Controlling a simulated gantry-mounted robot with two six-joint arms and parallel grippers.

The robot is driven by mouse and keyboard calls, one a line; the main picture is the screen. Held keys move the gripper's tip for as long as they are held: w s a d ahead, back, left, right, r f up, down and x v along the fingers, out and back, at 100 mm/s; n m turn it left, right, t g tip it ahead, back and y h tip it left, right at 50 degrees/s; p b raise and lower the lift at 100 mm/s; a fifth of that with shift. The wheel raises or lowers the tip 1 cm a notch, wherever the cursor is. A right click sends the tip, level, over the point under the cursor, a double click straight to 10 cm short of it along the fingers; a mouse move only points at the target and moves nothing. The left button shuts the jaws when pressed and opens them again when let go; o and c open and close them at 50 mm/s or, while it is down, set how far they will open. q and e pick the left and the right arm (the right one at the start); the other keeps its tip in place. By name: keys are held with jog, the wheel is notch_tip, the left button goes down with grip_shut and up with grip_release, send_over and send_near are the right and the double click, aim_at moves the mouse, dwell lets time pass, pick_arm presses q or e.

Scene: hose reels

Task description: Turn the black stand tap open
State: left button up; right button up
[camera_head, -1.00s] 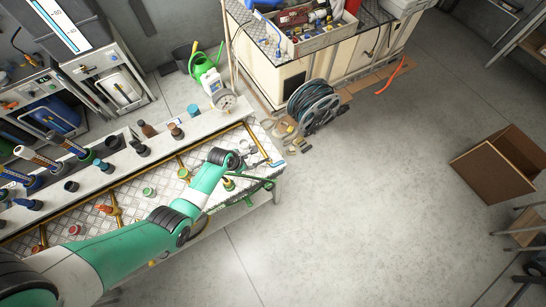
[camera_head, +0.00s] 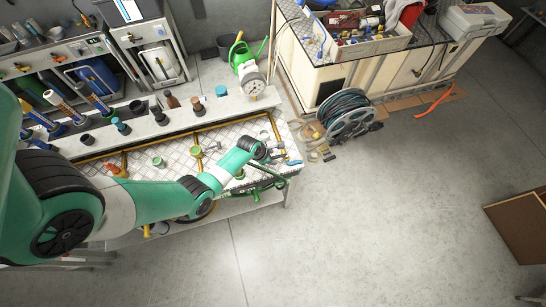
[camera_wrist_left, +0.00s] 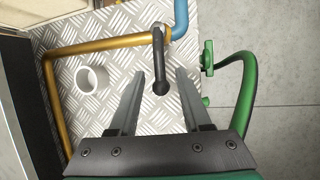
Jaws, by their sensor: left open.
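The black stand tap (camera_wrist_left: 159,50) shows in the left wrist view as a black lever with a round end, at the brass and blue pipe joint above a diamond-plate bench top (camera_wrist_left: 105,112). My left gripper (camera_wrist_left: 160,73) is open, with one finger on each side of the black lever in the picture. Gaps show on both sides of it, and I cannot tell the height difference. In the head view my left gripper (camera_head: 274,154) is over the right end of the bench; the tap cannot be made out there. My right gripper is not in view.
A green valve handle (camera_wrist_left: 207,58) with a green hose (camera_wrist_left: 245,95) is close on the right. A hose reel (camera_head: 347,115) is on the floor; the floor in front is clear.

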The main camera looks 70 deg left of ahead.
pick_arm(q)
grip_shut()
dwell(1.4)
